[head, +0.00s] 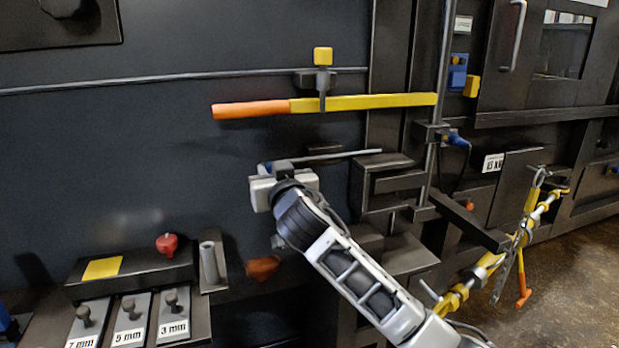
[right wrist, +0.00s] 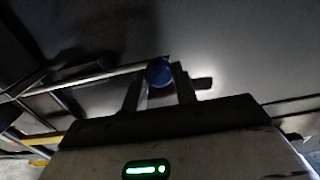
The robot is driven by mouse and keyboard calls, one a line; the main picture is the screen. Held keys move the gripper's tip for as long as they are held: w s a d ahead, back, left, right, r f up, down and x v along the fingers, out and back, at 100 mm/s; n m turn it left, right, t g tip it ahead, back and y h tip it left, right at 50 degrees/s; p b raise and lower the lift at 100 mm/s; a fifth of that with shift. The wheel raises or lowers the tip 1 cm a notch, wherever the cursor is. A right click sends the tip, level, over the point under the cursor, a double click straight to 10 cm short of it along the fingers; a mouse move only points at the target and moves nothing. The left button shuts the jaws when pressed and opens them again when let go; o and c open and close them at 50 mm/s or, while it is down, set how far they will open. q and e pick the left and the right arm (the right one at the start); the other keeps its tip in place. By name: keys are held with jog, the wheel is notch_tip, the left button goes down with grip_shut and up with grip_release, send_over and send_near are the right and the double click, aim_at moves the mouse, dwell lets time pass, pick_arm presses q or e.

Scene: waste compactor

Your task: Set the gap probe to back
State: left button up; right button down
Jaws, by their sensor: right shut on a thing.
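A thin grey rod with a blue end, which looks like the gap probe (head: 345,154), reaches across the dark machine front in the head view. Its right end lies by a dark block. My right gripper (head: 274,169) is at the rod's left end, below the long yellow bar. In the right wrist view, its two fingers (right wrist: 160,84) are shut on the round blue end of the probe (right wrist: 160,72), and the rod runs off to the left. The gripper hides part of the rod in the head view. My left gripper is not in view.
A yellow bar with an orange grip (head: 250,110) runs above my gripper. A vertical grey post (head: 436,110) and dark blocks (head: 395,180) stand to the right. Gauges marked 7, 5 and 3 mm (head: 130,318) and a red knob (head: 167,244) are at lower left.

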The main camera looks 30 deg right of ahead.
jog(key=shift+a+f, duration=0.15)
jog(key=shift+a, duration=0.15)
jog(key=c, duration=1.1)
grip_release()
jog(key=shift+w+a, duration=0.1)
jog(key=s, duration=0.5)
jog(key=s+a+b, duration=0.1)
jog(key=s, duration=0.4)
jog(key=s+a+b, duration=0.1)
jog(key=s, duration=0.5)
jog(key=shift+w, duration=0.1)
